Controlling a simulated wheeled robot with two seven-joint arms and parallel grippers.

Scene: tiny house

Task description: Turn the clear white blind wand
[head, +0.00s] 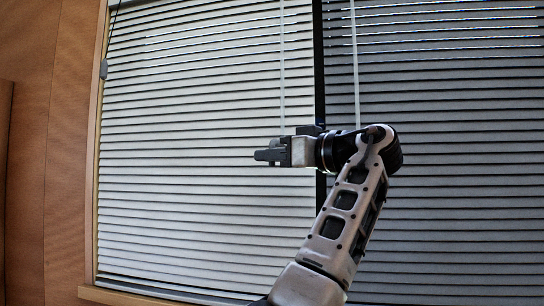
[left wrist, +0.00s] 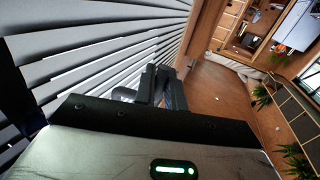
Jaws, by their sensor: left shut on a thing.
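Two pale, thin blind wands hang in the head view. One wand (head: 282,60) hangs in front of the lighter left blind (head: 200,200), and the other wand (head: 355,60) hangs in front of the darker right blind (head: 450,180). My left gripper (head: 266,156) is level at the lower end of the left wand and shut on it. No wand shows below the gripper. In the left wrist view my gripper fingers (left wrist: 160,86) are close together, and the grip itself is partly hidden. My right gripper is in neither view.
A dark upright post (head: 319,60) stands between the two blinds. A wooden wall (head: 45,130) and window frame are at the left, with a small cord tassel (head: 103,69). Wooden floor (left wrist: 215,95), shelves and green plants (left wrist: 263,97) show in the left wrist view.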

